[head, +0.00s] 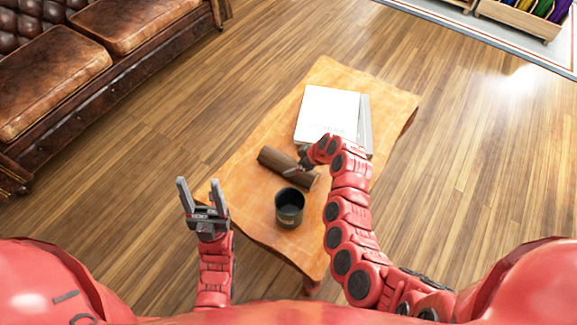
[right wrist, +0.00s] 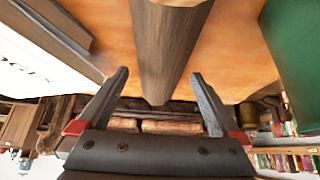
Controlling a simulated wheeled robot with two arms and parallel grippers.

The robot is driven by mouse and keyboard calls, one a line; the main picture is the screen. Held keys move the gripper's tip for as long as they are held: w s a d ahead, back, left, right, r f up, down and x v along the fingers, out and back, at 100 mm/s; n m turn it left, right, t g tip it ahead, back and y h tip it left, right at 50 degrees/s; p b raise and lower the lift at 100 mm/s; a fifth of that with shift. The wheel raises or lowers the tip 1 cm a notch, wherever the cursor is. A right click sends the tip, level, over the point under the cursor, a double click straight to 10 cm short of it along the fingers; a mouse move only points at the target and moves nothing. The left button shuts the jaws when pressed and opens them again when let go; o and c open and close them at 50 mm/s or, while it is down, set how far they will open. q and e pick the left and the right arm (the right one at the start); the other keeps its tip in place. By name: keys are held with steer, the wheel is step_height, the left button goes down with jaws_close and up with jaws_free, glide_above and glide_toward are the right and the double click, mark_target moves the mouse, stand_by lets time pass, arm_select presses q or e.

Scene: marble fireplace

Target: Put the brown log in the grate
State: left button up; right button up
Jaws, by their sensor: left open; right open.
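The brown log (head: 276,161) lies on the wooden table (head: 228,204), between a white book and a dark mug. My right gripper (head: 301,165) is at the log's right part in the head view, partly hidden by my own wrist. In the right wrist view the log (right wrist: 170,45) runs between the two spread fingers of my right gripper (right wrist: 160,74); I cannot tell whether either finger touches it. My left gripper (head: 203,192) is open and empty, beside the table's left edge. No grate is in view.
A white book (head: 327,112) lies on a grey one (head: 365,125) behind the log. The dark mug (head: 289,207) stands close in front of the log. A brown leather sofa (head: 60,75) is at left. Wooden floor (head: 470,150) is clear at right.

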mark_target(292, 164)
steer(key=x, duration=0.3)
steer(key=shift+a+f, duration=0.1)
steer(key=shift+a, duration=0.15)
steer(key=shift+x, duration=0.85)
steer(key=shift+w, duration=0.1)
jaws_close()
